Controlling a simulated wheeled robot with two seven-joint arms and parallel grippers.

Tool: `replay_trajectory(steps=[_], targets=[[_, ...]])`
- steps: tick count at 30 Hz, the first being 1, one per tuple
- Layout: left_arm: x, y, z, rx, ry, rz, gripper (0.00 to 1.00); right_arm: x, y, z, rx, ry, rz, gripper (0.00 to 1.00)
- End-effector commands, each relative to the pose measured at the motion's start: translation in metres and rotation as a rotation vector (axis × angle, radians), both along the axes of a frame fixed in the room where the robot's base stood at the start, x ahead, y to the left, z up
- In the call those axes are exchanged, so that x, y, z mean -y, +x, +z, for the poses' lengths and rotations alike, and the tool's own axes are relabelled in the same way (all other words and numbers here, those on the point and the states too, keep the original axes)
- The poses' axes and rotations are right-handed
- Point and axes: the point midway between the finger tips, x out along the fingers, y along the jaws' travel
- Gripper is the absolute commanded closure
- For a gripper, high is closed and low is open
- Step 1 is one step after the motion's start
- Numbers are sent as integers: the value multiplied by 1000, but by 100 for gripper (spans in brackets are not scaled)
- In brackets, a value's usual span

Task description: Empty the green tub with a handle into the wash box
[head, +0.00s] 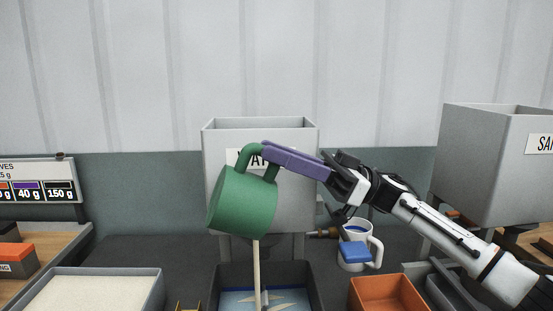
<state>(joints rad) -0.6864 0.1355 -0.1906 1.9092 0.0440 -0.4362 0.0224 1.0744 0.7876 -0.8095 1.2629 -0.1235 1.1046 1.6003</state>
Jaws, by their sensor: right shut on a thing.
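The green tub (242,202) hangs tilted in the middle of the head view, with its handle (249,153) at the top. My right gripper (270,152), with long purple fingers, comes in from the right and is shut on the handle. A thin, straight pale column (256,268), which looks like a poured stream, runs from under the tub's lower right down to a dark box (316,285). This box, apparently the wash box, stands below the tub and has blue and pale shapes inside. The tub's inside is hidden. My left gripper is out of view.
A grey hopper (306,205) stands behind the tub, its label partly covered. A pale-filled tray (152,290) is at left. Another hopper (480,165) stands far right.

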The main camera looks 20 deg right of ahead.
Motion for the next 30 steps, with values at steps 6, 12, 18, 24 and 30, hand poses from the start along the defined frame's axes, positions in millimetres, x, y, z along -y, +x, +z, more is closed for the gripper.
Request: replay_trajectory(steps=[6, 12, 18, 24, 30], targets=[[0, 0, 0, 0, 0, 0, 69, 5, 0, 6, 4, 33, 1, 100], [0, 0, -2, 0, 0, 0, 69, 8, 0, 8, 7, 55, 2, 100], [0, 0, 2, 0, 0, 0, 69, 8, -1, 21, -4, -124, -1, 100], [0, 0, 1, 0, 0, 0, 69, 8, -1, 31, -31, -342, -2, 100], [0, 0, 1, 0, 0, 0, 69, 7, 0, 37, -56, -512, -1, 100]])
